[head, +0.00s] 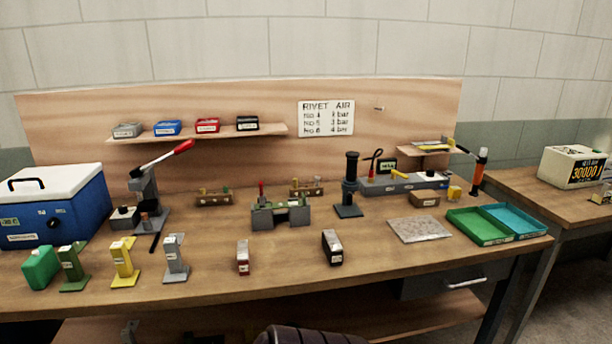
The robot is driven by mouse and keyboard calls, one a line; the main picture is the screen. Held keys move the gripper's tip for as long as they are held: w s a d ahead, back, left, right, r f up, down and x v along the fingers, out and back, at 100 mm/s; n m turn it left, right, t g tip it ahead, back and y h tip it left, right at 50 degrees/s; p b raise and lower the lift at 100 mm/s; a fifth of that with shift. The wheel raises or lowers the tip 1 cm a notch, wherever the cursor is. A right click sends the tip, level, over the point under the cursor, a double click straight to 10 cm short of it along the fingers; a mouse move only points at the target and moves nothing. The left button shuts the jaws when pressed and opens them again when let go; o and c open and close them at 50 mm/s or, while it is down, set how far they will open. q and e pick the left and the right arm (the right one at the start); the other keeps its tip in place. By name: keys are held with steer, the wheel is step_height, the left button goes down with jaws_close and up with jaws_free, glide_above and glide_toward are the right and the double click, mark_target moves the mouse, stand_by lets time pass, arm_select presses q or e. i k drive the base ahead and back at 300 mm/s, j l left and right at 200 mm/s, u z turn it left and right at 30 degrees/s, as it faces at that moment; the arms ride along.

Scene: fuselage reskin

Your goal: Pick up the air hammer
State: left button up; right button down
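No tool in the head view is clearly labelled as the air hammer. An upright orange and black tool (480,168) stands or hangs at the back right of the bench, beside a small raised wooden shelf (425,150); it may be the air hammer, but I cannot tell for sure. A dark upright tool (349,185) on a flat base stands left of it, near the middle back. Neither of my grippers is in view, and nothing is seen touching these tools.
The wooden bench (290,285) carries a blue cooler (50,215), a red-handled lever press (150,190), several small coloured dispensers along the front left, a grey plate (420,229), and green (478,228) and blue (515,220) trays. The front middle is mostly clear. A dark ribbed shape shows at the bottom edge.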

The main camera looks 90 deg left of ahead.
mark_target(353, 157)
steer(key=u, duration=2.35)
steer(key=i+u, duration=0.2)
steer(key=k+j, duration=0.05)
steer(key=j, duration=0.05)
